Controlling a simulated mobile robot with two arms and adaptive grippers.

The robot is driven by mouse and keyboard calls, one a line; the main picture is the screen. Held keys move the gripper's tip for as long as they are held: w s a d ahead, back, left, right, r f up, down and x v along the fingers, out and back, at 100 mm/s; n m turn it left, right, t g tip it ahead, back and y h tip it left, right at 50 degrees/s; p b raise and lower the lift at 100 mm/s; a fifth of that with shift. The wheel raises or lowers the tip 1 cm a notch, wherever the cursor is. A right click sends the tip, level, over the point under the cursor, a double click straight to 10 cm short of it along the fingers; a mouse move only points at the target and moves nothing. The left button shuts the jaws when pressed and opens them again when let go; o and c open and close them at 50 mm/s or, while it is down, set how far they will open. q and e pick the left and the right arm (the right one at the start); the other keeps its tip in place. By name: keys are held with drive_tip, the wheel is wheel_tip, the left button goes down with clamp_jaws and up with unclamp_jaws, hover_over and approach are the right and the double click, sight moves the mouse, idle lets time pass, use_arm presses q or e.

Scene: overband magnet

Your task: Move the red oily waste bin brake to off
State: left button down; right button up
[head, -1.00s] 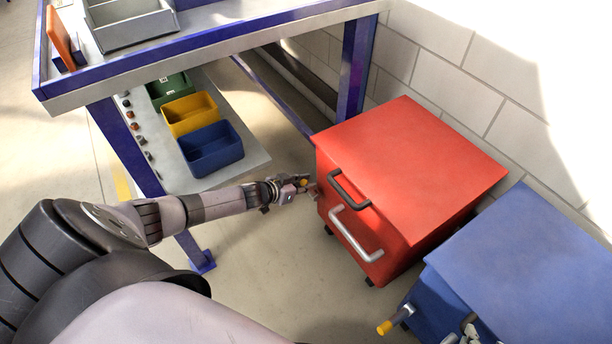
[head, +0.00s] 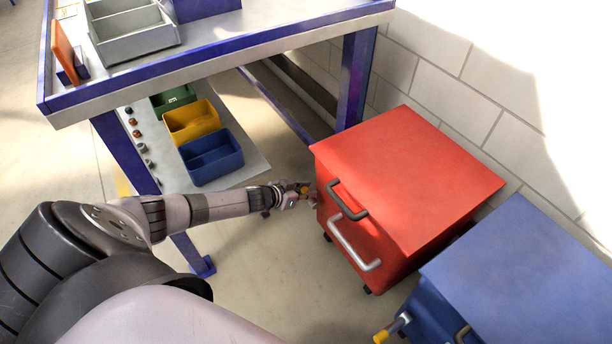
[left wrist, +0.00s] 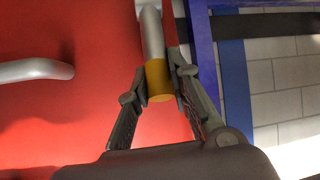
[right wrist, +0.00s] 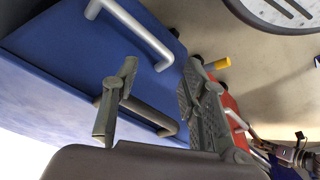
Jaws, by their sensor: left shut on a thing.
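The red oily waste bin (head: 410,180) stands by the wall with a dark handle and a light grey handle on its front. Its brake lever, with a yellow tip (head: 304,189), sticks out on the near left side. My left gripper (head: 303,194) is at this lever. In the left wrist view the fingers are shut on the yellow tip (left wrist: 159,80) of the grey lever, against the red panel (left wrist: 70,110). My right gripper (right wrist: 158,95) is open, its fingers apart in front of the blue bin (right wrist: 60,50). It is out of the head view.
The blue bin (head: 510,270) stands right of the red one, with its own yellow-tipped lever (head: 385,334). A blue-edged workbench (head: 220,52) is at the upper left, with yellow (head: 190,122) and blue (head: 211,158) trays on its lower shelf. Floor in front of the red bin is clear.

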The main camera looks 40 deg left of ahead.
use_arm(q)
drive_tip(key=shift+w+d+r, duration=0.1)
drive_tip(key=shift+d, duration=0.3)
drive_tip(key=c, duration=1.5)
unclamp_jaws()
drive_tip(key=shift+a, duration=0.1)
drive_tip(key=shift+o, duration=0.3)
drive_tip(key=shift+a, duration=0.15)
drive_tip(key=shift+a, duration=0.1)
drive_tip(key=shift+s+a+r, duration=0.15)
drive_tip(key=shift+s, duration=0.4)
drive_tip(key=v, duration=1)
drive_tip(key=shift+s+r, duration=0.25)
drive_tip(key=shift+r, duration=0.1)
